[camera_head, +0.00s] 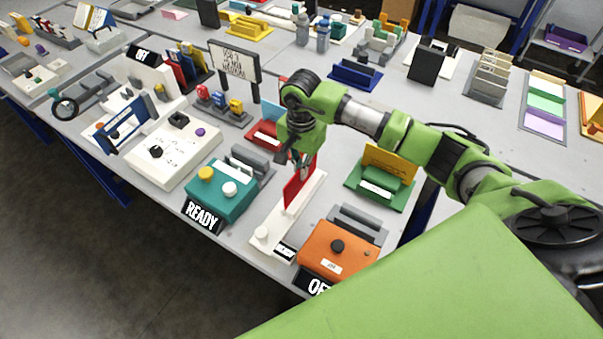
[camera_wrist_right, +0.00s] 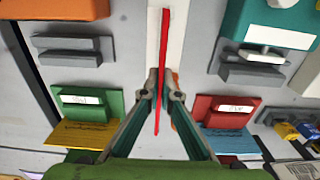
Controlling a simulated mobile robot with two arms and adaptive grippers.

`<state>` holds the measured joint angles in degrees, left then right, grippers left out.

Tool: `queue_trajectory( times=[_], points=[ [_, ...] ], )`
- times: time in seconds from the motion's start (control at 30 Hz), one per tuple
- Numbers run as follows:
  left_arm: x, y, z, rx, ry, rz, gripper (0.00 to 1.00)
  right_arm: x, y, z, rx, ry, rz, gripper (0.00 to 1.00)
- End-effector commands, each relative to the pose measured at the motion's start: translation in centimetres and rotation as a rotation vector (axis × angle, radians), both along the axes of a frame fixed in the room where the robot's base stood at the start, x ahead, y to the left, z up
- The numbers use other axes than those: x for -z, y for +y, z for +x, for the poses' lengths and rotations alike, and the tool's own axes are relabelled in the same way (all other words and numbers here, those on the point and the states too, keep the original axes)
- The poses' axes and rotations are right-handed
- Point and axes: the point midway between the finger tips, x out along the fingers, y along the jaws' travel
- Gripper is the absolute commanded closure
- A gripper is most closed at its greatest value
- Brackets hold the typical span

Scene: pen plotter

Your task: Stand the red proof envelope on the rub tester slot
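The red proof envelope (camera_head: 298,190) is upright, on edge, over the long white base (camera_head: 306,205) that appears to be the rub tester. My right gripper (camera_head: 303,163) holds it from above. In the right wrist view the envelope (camera_wrist_right: 163,45) is a thin red line between the fingertips of my right gripper (camera_wrist_right: 163,92), which look closed on it. The white base (camera_wrist_right: 178,35) lies beyond it. I cannot tell whether the envelope's lower edge is in the slot. My left gripper is not in view.
An orange box (camera_head: 337,249) stands right of the white base and a teal box (camera_head: 222,194) left of it. A green holder with a yellow card (camera_head: 388,160) and a red holder (camera_head: 265,133) stand behind. The table's front edge is close.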

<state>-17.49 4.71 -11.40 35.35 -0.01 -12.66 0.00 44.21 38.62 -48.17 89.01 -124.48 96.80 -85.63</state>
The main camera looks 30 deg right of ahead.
Motion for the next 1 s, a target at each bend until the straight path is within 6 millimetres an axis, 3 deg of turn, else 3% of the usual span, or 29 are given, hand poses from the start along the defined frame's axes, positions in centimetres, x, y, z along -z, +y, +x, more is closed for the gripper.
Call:
queue_trajectory(
  times=[0.23, 0.67, 0.73, 1.0],
  points=[
    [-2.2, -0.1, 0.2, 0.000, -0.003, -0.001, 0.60, 2.9, -0.2, 0.2, 0.003, 0.005, 0.001, 1.00],
    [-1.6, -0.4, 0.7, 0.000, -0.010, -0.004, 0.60, 3.9, -0.3, 0.3, 0.001, 0.000, -0.001, 1.00],
    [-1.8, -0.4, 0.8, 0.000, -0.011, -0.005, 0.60, 3.7, -0.3, 0.3, 0.002, 0.000, -0.001, 0.79],
    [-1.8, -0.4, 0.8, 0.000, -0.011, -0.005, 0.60, 3.7, -0.2, 0.2, 0.001, 0.001, -0.001, 0.79]
  ],
)
